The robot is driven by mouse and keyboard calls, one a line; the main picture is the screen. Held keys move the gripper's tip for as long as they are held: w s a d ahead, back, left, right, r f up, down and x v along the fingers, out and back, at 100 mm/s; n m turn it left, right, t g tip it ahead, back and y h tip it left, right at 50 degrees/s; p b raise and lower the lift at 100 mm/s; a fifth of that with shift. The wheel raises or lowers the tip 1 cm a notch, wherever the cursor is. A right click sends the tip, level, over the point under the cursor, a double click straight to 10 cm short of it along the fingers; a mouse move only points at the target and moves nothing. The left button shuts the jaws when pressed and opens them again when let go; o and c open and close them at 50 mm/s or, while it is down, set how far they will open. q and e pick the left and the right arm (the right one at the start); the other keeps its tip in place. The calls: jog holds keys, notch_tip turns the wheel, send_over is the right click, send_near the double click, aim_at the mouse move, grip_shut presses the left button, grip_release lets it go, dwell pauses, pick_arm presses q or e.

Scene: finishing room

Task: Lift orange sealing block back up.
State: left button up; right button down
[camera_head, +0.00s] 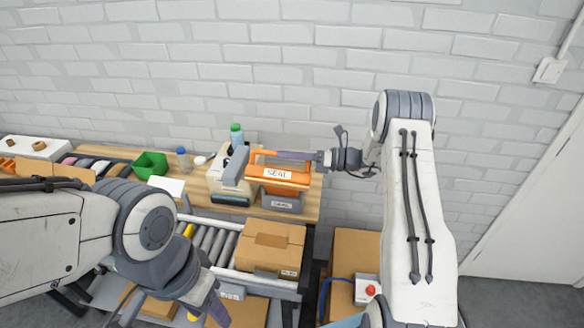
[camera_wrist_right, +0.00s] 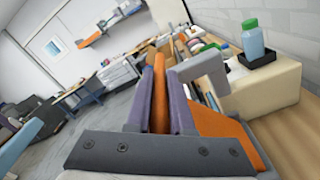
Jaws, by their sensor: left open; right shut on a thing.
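The orange sealing block (camera_head: 278,175), labelled SEAL, is above the right end of the wooden bench, next to a cream machine with a grey arm. My right gripper (camera_head: 290,155) is shut on the block's upper handle bar. In the right wrist view the orange bar (camera_wrist_right: 159,95) lies between my two purple fingers, and more orange body (camera_wrist_right: 228,135) shows at the right. A grey labelled bin (camera_head: 283,203) is directly below the block; I cannot tell whether they touch. My left gripper (camera_head: 214,308) is open and empty at the bottom, partly cut off, left of the carton.
A taped carton (camera_head: 268,245) sits on the roller conveyor (camera_head: 212,243) in front of the bench. A green bin (camera_head: 150,164), bottles and tape rolls stand along the bench (camera_head: 205,185). A red-button box (camera_head: 368,290) is at lower right. The brick wall is close behind.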

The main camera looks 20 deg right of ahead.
jog(key=shift+w+d, duration=0.2)
jog(key=shift+w, duration=0.15)
jog(key=c, duration=0.8)
grip_release()
jog(key=shift+w, duration=0.1)
jog(key=shift+d, duration=0.1)
jog(key=shift+d+f+b, duration=0.1)
jog(key=shift+d+b, duration=0.15)
jog(key=shift+b, duration=0.05)
jog(key=b+v, duration=0.4)
jog(key=v, duration=0.6)
